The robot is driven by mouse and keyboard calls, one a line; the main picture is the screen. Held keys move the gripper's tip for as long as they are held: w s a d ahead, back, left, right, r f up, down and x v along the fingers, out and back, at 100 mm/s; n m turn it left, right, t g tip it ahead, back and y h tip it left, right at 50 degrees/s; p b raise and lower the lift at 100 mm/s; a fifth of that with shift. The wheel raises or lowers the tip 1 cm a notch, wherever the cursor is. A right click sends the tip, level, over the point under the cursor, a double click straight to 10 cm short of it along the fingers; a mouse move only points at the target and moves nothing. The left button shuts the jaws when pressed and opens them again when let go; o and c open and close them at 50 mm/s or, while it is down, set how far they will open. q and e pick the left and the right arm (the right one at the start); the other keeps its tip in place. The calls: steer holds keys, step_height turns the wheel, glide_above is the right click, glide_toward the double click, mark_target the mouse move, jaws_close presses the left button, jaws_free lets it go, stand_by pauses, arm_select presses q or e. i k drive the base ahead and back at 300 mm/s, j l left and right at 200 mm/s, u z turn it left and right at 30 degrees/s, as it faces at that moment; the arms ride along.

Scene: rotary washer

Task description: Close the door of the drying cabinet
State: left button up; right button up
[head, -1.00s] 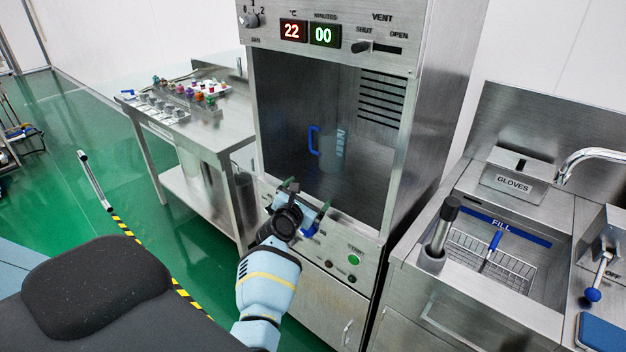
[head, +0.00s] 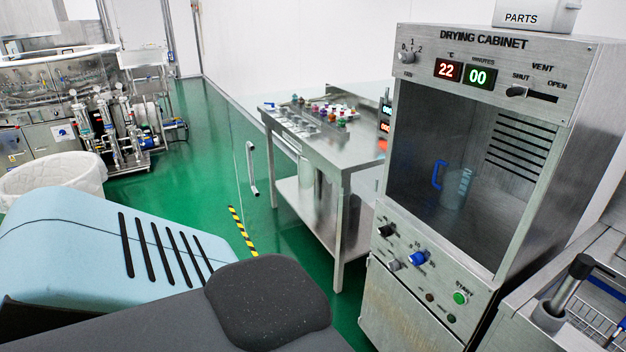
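The drying cabinet (head: 560,118) stands at the right, its chamber facing me. Its door seems to be the clear glass panel swung wide open to the left, seen through and hard to make out. A pale upright bar handle (head: 251,168) marks its far edge, well away from the cabinet front. A clear jug with a blue handle (head: 456,184) stands inside the chamber. Neither of my grippers is in view.
A steel side table (head: 345,152) with small coloured items stands left of the cabinet, behind the glass. A sink unit (head: 518,328) is at the lower right. Green floor with a yellow-black strip (head: 242,230) lies below the handle. Machinery (head: 95,110) stands far left.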

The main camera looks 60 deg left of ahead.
mark_target(249, 146)
steer(key=j+z, duration=0.1)
steer(key=j, duration=1)
steer(key=j+z, duration=0.15)
steer(key=j, duration=0.4)
steer(key=k+j+z, duration=0.1)
steer(key=j, duration=0.45)
steer(key=j+z, duration=0.1)
steer(key=j, duration=0.45)
steer(key=k+j, duration=0.15)
steer(key=j, duration=0.35)
steer(key=k+j+z, duration=0.15)
steer(key=j, duration=0.4)
steer(key=j+z, duration=0.1)
steer(key=j, duration=0.45)
steer(key=k, duration=0.05)
